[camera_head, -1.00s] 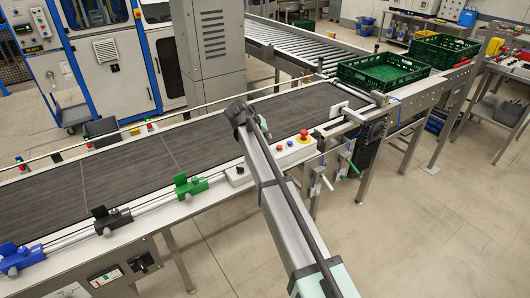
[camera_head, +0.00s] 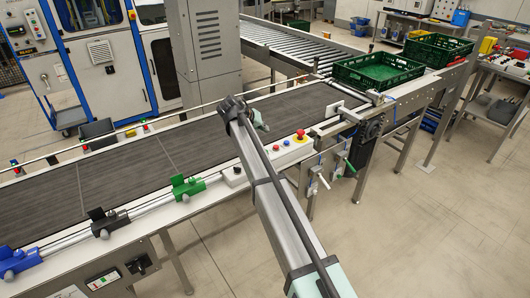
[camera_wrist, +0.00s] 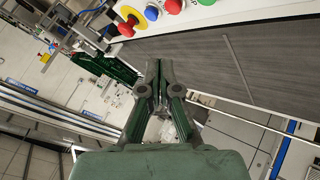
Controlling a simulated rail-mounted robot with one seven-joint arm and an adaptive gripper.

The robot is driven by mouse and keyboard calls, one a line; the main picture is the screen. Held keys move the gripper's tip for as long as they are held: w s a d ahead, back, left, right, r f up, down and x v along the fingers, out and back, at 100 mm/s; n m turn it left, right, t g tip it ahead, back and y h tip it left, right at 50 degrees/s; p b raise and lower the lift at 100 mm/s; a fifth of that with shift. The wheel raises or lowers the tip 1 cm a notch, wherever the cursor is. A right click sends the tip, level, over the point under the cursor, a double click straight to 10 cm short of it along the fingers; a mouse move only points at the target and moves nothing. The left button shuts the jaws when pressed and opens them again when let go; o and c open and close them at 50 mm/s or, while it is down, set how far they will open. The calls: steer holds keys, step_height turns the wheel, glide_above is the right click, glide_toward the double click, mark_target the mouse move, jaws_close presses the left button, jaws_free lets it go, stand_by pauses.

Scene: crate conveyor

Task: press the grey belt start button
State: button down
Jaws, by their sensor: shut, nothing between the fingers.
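A white control box (camera_head: 272,160) sits on the near side of the conveyor, below my wrist in the head view. It carries a red mushroom button on yellow (camera_head: 300,136) and smaller coloured buttons. In the wrist view, the red mushroom button (camera_wrist: 128,20), a blue button (camera_wrist: 151,13) and a red button (camera_wrist: 174,5) line the top edge. A further button with some green is cut off there; I cannot clearly make out a grey one. My gripper (camera_wrist: 160,66) is shut and empty, apart from the buttons in the picture. In the head view its fingers are mostly hidden.
The dark conveyor belt (camera_head: 135,165) is empty. Blue, black and green clamps (camera_head: 187,187) line its near rail. Green crates (camera_head: 372,73) stand at the far right end. A grey cabinet (camera_head: 207,55) rises behind the belt. Floor at right front is clear.

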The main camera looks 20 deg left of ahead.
step_height(320, 180, down, 6)
steer(key=shift+f+b, duration=0.25)
steer(key=shift+b, duration=0.7)
steer(key=shift+f, duration=0.55)
steer(key=shift+b, duration=0.35)
steer(key=shift+f+b, duration=0.3)
steer(key=shift+f, duration=0.15)
steer(key=shift+f+b, duration=0.35)
steer(key=shift+f, duration=0.1)
stand_by(0.7)
stand_by(0.3)
steer(key=shift+r, duration=0.85)
